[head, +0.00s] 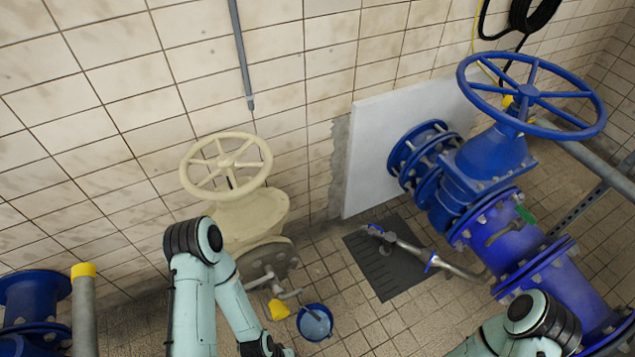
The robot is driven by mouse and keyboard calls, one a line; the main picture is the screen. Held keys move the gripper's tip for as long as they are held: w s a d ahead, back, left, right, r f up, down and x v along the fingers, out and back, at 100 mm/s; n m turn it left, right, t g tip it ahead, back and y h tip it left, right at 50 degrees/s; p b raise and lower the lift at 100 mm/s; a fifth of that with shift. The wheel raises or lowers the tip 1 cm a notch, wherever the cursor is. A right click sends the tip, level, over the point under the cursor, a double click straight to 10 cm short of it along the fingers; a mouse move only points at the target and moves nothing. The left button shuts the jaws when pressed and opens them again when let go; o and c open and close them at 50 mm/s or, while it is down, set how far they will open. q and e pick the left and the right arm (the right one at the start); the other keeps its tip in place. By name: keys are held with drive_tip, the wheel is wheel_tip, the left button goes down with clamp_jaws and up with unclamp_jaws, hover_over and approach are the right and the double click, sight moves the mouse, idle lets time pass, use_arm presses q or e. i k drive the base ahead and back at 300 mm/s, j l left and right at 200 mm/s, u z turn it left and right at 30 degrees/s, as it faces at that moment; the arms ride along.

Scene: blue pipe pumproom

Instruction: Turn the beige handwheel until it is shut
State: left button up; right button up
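The beige handwheel (227,161) is a spoked round wheel in the left middle of the head view. It sits on top of a beige valve body (255,212) close to the tiled wall, and nothing touches its rim. My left arm comes up from the bottom, with its elbow just below the wheel in the picture and covering part of the valve's lower left side. Its forearm runs back down to the bottom edge, and the gripper does not show. My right arm shows only at the bottom right, and its gripper is out of view.
A larger blue handwheel (530,92) tops a blue valve and pipe on the right. A blue bucket (315,322) stands on the floor below the beige valve. A yellow-capped post (84,305) and blue flanges (35,292) stand at the lower left.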

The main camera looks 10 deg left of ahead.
sight(226, 165)
drive_tip(key=u, duration=1.25)
drive_tip(key=l, duration=1.1)
